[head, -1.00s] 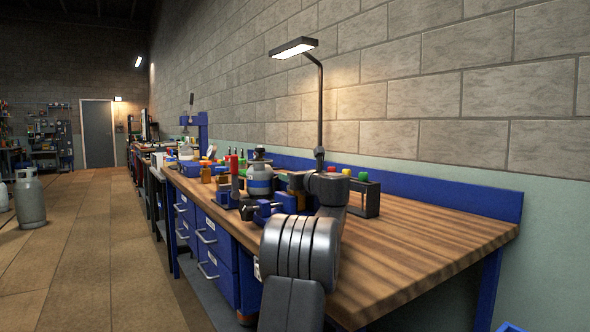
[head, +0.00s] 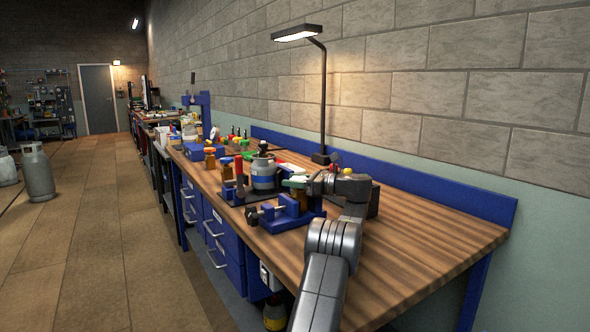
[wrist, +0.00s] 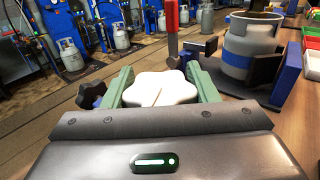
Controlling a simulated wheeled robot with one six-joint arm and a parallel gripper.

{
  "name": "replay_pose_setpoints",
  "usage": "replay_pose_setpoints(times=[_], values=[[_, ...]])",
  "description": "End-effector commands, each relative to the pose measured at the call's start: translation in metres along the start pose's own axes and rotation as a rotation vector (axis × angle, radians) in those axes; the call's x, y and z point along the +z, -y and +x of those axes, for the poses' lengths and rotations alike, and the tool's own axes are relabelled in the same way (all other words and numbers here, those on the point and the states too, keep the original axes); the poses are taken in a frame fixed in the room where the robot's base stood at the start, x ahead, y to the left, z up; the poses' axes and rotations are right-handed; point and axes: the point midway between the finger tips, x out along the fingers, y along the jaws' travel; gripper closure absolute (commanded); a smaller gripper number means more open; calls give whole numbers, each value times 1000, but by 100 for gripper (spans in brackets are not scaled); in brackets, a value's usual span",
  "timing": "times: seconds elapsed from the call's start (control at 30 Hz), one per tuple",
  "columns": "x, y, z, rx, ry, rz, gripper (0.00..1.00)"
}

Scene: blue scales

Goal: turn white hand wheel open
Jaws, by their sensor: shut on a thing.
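The white hand wheel (wrist: 160,89) lies in the wrist view, a lobed disc with a line across its top. My gripper (wrist: 160,86) has one green finger on each side of it and is shut on it. In the head view my gripper (head: 298,182) is over the bench, to the right of a grey gas cylinder with a blue band (head: 264,172). What lies under the wheel is hidden in the wrist view by the wheel and my gripper.
A blue clamp (head: 287,212) sits near the front edge of the wooden bench (head: 425,240). A red upright handle (wrist: 172,28) stands just beyond the wheel. The cylinder (wrist: 252,45) is close on the right in the wrist view. A lamp (head: 322,100) rises behind. The bench's right part is clear.

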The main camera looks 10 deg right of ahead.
Motion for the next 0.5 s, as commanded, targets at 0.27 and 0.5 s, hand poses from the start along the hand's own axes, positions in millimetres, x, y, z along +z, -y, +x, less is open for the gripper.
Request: replay_pose_setpoints(times=[0.27,0.5], values=[[4,-1,0,79,1,-2,69],[1,-2,0,103,0,-1,69]])
